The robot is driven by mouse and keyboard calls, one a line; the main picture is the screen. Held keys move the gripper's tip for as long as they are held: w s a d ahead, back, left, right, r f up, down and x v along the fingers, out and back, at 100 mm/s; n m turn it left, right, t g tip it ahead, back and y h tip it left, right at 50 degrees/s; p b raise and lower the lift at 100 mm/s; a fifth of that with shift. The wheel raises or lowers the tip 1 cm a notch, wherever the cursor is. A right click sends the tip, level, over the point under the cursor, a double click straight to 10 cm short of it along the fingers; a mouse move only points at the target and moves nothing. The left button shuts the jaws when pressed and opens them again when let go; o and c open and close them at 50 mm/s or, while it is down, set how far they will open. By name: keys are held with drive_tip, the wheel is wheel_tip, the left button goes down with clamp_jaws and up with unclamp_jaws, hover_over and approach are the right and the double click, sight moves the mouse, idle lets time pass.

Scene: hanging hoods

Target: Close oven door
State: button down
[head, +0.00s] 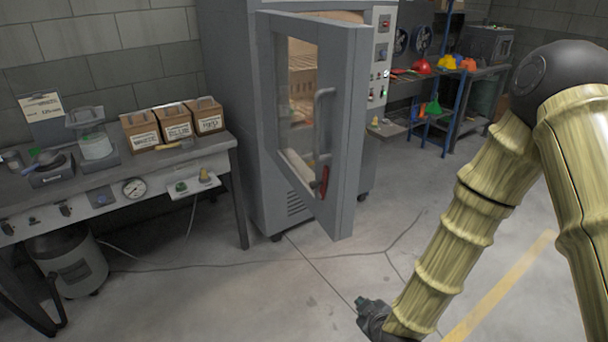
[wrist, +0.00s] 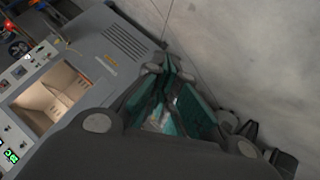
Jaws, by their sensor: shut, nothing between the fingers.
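The grey oven (head: 228,120) stands in the middle of the head view. Its door (head: 347,150) is open, hinged at the left and swung out towards me. The door has a window and, near its free edge, a vertical grey handle (head: 322,125) with a red part low down. My gripper (head: 362,302) is low in the head view, below and right of the door and apart from it. In the wrist view my gripper (wrist: 165,98) has teal fingers, shut and empty. The oven (wrist: 105,50) with its lit opening is left there.
A workbench (head: 225,142) with boxes (head: 175,122) and a gauge stands left, with a grey bin (head: 72,265) below. A rack (head: 455,105) with coloured helmets is behind right. Cables cross the floor. The concrete floor (head: 290,300) in front of the door is otherwise clear.

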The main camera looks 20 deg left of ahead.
drive_tip(key=w+a+r+n+t+y+p, duration=0.15)
drive_tip(key=a+r+n, duration=0.25)
drive_tip(key=a+r, duration=0.5)
drive_tip(key=w+a+r+n+t+y, duration=0.1)
drive_tip(key=w+a+r+n+t, duration=0.3)
drive_tip(key=r, duration=1)
drive_tip(key=w+a+r+n+t+y+p, duration=0.1)
drive_tip(key=w+a+r+n+t+y, duration=0.15)
drive_tip(key=a+r, duration=0.75)
drive_tip(key=w+g+p, duration=0.1)
drive_tip(key=w+p, duration=0.2)
drive_tip(key=w, duration=0.5)
drive_tip(key=shift+w+d+r+n+h+p, duration=0.2)
drive_tip(key=shift+d+r+n+h+p, duration=0.15)
drive_tip(key=shift+d+n, duration=0.1)
drive_tip(key=shift+w+d, duration=0.1)
drive_tip(key=shift+d, duration=0.15)
